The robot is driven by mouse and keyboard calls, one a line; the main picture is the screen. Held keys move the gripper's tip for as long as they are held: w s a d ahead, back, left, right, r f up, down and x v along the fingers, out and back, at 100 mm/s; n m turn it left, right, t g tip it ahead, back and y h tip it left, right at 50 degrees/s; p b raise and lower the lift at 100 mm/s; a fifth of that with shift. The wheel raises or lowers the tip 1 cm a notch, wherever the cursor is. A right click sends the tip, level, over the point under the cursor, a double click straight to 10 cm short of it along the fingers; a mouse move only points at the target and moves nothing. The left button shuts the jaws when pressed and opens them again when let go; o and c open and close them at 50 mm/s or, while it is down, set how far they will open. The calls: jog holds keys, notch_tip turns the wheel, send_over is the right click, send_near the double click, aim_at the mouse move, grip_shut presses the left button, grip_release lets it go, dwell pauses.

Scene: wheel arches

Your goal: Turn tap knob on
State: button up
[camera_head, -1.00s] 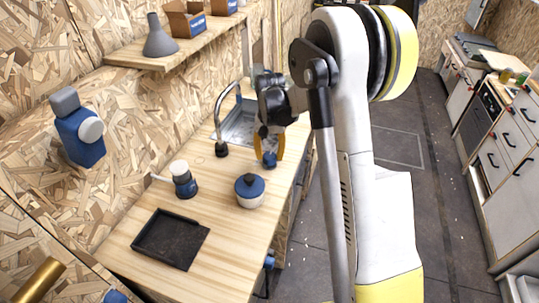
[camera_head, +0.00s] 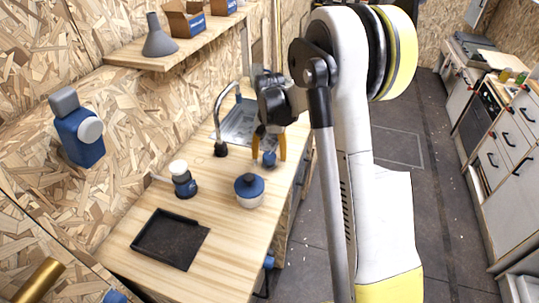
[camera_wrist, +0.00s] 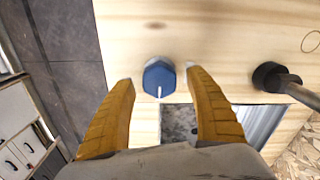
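The tap knob (camera_wrist: 159,77) is a blue faceted cap with a white mark line. It sits on the wooden counter near the sink, and in the head view it shows as a small blue shape (camera_head: 269,159) below my gripper. My gripper (camera_wrist: 159,74) has yellow fingers, spread open with one on each side of the knob and a gap to it; in the head view the fingers (camera_head: 269,159) point down at it. The tap (camera_head: 222,118) is a curved metal spout with a black base, beside the sink (camera_head: 239,125). Whether water runs is not visible.
On the counter stand a blue-lidded pot (camera_head: 249,192), a blue and white container (camera_head: 183,180) and a black tray (camera_head: 160,244). A shelf (camera_head: 205,40) runs along the wall above. The floor lies to the right of the counter.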

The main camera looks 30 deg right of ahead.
aim_at(270, 154)
jog(key=shift+r, duration=0.1)
notch_tip(270, 154, up, 12)
dwell(0.5)
